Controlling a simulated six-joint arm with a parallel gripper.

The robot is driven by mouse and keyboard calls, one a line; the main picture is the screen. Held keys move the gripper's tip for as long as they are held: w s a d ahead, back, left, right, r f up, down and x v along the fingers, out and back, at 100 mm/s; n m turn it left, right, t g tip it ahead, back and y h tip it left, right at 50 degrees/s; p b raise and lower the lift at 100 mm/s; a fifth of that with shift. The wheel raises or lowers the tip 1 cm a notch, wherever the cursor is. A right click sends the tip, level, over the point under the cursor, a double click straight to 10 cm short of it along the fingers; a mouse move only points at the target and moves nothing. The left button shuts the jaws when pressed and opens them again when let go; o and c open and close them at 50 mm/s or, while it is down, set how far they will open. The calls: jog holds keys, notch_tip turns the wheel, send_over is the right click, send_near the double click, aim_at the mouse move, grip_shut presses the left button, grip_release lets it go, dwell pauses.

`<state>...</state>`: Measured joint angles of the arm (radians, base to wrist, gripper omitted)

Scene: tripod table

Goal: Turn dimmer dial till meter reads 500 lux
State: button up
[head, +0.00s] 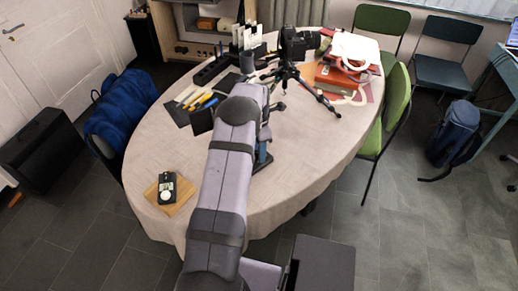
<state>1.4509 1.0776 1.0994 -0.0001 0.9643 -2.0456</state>
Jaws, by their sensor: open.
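A small black light meter (168,184) with a pale display and a round white sensor lies on a wooden board (181,207) at the table's left front. Its reading is too small to make out. I cannot pick out a dimmer dial; my arm covers part of the table's middle.
A camera on a tripod (291,72) stands at the back of the oval table (312,160). Red and white items (345,70) lie at the back right. The right front is clear.

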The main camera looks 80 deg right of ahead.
grip_shut()
jog(key=shift+m, duration=0.8)
grip_release()
jog(key=shift+r+b, duration=1.15)
jog(key=shift+r, duration=2.55)
